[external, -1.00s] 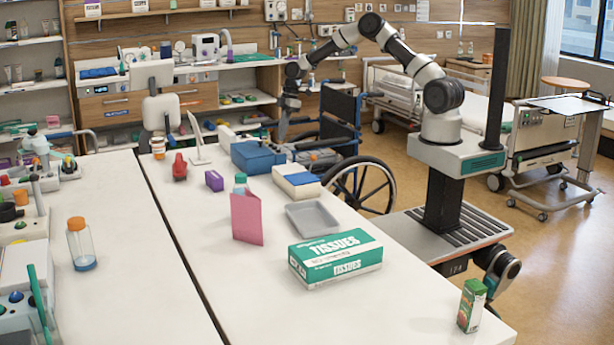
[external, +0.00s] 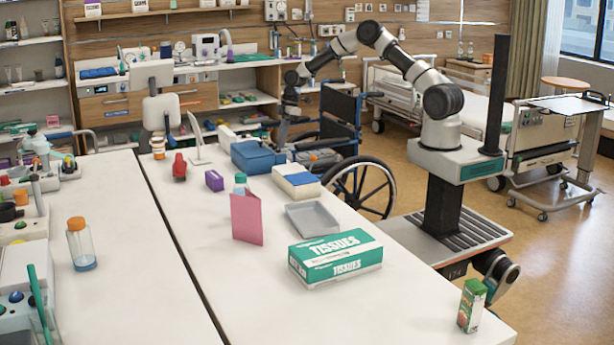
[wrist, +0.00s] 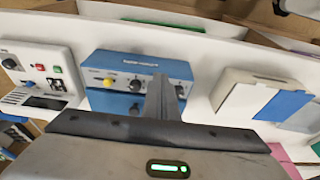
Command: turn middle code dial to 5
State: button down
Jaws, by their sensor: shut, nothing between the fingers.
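A blue box (external: 258,157) stands on the white table at its far side. My shut, empty fingers (wrist: 161,80) stand in front of the panel's right part and may hide another dial there. I cannot tell whether they touch it. No dial numbers are legible, and I cannot tell which dial is the middle one. In the external view my gripper (external: 284,132) is just right of and behind the box.
A white and blue box (external: 297,180) and a grey tray (external: 312,218) lie nearby on the table. A tissue box (external: 335,257) and pink card (external: 246,218) are nearer. In the wrist view a white device with coloured buttons (wrist: 38,70) stands left of the blue box.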

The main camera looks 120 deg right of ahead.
jog(key=shift+w, duration=0.2)
dwell(0.3)
jog(key=shift+s, duration=0.15)
jog(key=w+p+v, duration=0.1)
jog(key=p+v, duration=0.1)
jog(key=v, duration=0.3)
jog(key=shift+s+r+p, duration=0.25)
jog(key=shift+r+p, duration=0.15)
jog(key=shift+r, duration=0.15)
